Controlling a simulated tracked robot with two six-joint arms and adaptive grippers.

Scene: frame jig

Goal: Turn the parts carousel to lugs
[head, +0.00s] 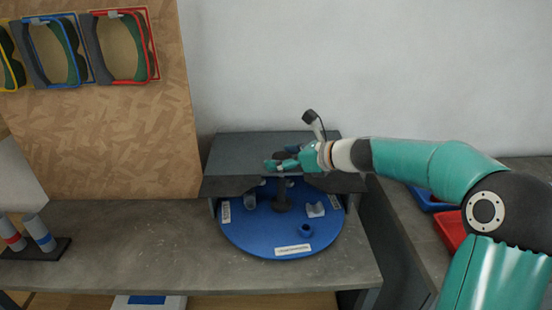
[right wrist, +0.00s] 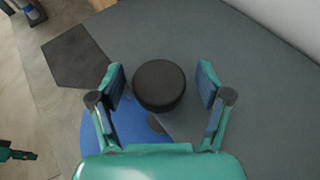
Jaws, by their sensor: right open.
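The parts carousel is a round blue turntable (head: 265,238) under a grey cover, with white labels near its rim, too small to read. On it are a blue ring part (head: 305,230), a pale grey part (head: 316,209) at the right and a grey cylindrical part (head: 249,201) at the left. A dark post (head: 282,195) rises at its centre. My right gripper (head: 278,164) is above the post. In the right wrist view, a round black knob (right wrist: 159,84) sits between its open fingers, with a gap on both sides.
The grey cover (head: 245,150) spans the carousel's back half. A rack of grey tubes (head: 38,248) stands at the left. Blue (head: 428,200) and red (head: 449,230) bins lie at the right behind my arm. Framed pieces (head: 122,45) hang on the board. The bench's front left (head: 150,250) is clear.

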